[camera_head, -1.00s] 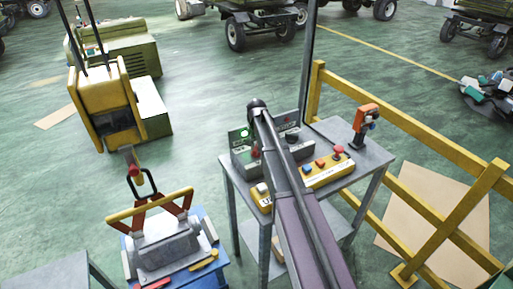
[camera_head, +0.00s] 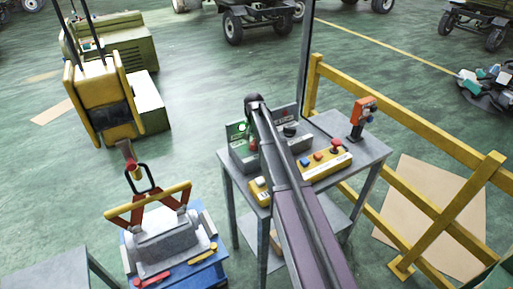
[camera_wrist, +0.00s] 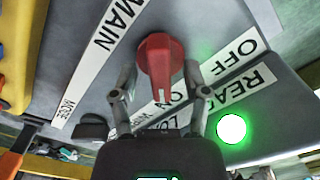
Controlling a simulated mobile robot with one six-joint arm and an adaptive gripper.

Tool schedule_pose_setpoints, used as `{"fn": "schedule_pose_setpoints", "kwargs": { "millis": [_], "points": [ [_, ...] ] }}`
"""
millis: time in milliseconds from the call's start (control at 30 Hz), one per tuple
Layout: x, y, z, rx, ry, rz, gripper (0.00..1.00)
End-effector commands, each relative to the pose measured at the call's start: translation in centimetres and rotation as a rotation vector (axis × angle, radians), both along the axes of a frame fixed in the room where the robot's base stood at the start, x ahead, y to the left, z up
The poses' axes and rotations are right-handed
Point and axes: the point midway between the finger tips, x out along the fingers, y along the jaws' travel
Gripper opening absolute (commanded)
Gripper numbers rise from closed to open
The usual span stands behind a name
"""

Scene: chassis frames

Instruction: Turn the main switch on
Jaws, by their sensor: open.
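The main switch is a red rotary knob (camera_wrist: 160,62) on a sloped grey panel (camera_wrist: 85,95) with white labels reading MAIN, OFF and ON. Its raised grip runs roughly up and down in the wrist view. My gripper (camera_wrist: 159,72) is open, with one finger on each side of the knob. I cannot tell whether either finger touches it. The ON label is partly hidden behind the knob and the right finger. In the head view the grey control box (camera_head: 240,152) stands on the table, partly covered by my arm, which hides the gripper.
A green lamp (camera_wrist: 231,129) glows beside the READY label. A yellow button box (camera_head: 327,163) and an orange device (camera_head: 361,115) share the grey table (camera_head: 375,150). A yellow railing (camera_head: 420,130) stands to the right. A blue cart (camera_head: 205,268) is at lower left.

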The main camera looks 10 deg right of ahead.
Motion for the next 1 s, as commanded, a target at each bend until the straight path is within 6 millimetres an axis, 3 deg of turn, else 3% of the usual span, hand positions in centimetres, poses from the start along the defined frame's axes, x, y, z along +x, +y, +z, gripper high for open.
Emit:
{"fn": "schedule_pose_setpoints", "kwargs": {
  "millis": [367,1000],
  "points": [
    [0.06,0.01,0.01,0.001,-0.001,0.078,0.60],
    [0.08,0.02,0.01,0.001,-0.001,0.491,0.60]
  ]
}}
